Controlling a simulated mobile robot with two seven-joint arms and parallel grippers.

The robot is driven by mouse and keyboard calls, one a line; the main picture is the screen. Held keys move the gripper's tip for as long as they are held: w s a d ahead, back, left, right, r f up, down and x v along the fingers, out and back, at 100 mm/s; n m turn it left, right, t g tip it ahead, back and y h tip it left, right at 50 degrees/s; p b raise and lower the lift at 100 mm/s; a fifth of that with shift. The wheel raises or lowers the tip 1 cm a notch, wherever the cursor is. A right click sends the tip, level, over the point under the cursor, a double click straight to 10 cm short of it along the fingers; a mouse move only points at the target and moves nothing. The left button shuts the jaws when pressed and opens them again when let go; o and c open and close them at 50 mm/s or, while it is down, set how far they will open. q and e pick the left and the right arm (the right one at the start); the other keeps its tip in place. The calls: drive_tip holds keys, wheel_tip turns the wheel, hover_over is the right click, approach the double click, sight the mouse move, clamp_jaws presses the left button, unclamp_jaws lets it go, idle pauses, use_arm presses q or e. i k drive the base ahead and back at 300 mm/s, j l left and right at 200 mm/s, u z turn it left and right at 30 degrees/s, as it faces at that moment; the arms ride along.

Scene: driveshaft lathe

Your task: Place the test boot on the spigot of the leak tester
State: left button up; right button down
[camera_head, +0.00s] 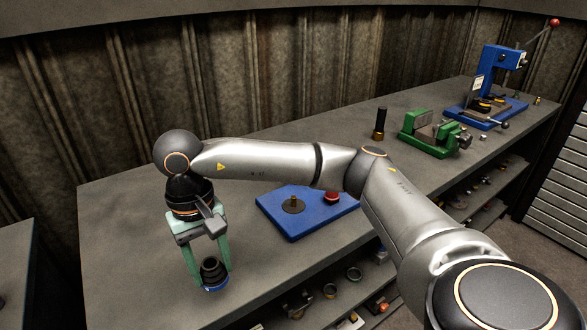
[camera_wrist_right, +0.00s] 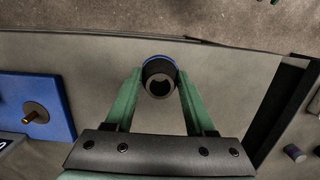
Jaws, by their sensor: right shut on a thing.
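The test boot (camera_head: 211,270) is a small black ribbed piece with a blue band at its lower end. My right gripper (camera_head: 209,278), with green fingers, is shut on it near the bench's front edge. The right wrist view shows the boot (camera_wrist_right: 159,79) between the fingertips, its dark opening facing the camera. I cannot tell whether the boot touches the bench top. The leak tester (camera_head: 276,208) is a blue plate with a brass-coloured spigot (camera_head: 293,204) on a round disc. It lies right of the gripper, partly behind my right arm. The spigot also shows bare in the right wrist view (camera_wrist_right: 35,112). My left gripper is not in view.
A red knob (camera_head: 332,197) sits on the tester. Further right on the bench (camera_head: 120,240) are a black-and-brass cylinder (camera_head: 380,122), a green vise (camera_head: 432,135) and a blue press (camera_head: 500,75). A shelf below holds rings. The bench left of the gripper is clear.

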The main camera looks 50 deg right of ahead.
sight(294, 207)
drive_tip(key=l+u, duration=0.1)
drive_tip(key=u, duration=0.2)
drive_tip(key=l+u, duration=0.1)
drive_tip(key=u, duration=0.2)
drive_tip(key=k+l+u, duration=0.2)
drive_tip(key=l, duration=0.15)
drive_tip(key=l+u, duration=0.25)
drive_tip(key=k+l, duration=0.15)
drive_tip(key=l, duration=0.2)
drive_tip(key=k+l, duration=0.2)
drive_tip(key=l, duration=0.15)
drive_tip(key=k+l+u, duration=0.1)
drive_tip(key=l, duration=0.25)
drive_tip(key=k+l, duration=0.25)
drive_tip(key=l+u, duration=0.05)
drive_tip(key=l, duration=0.05)
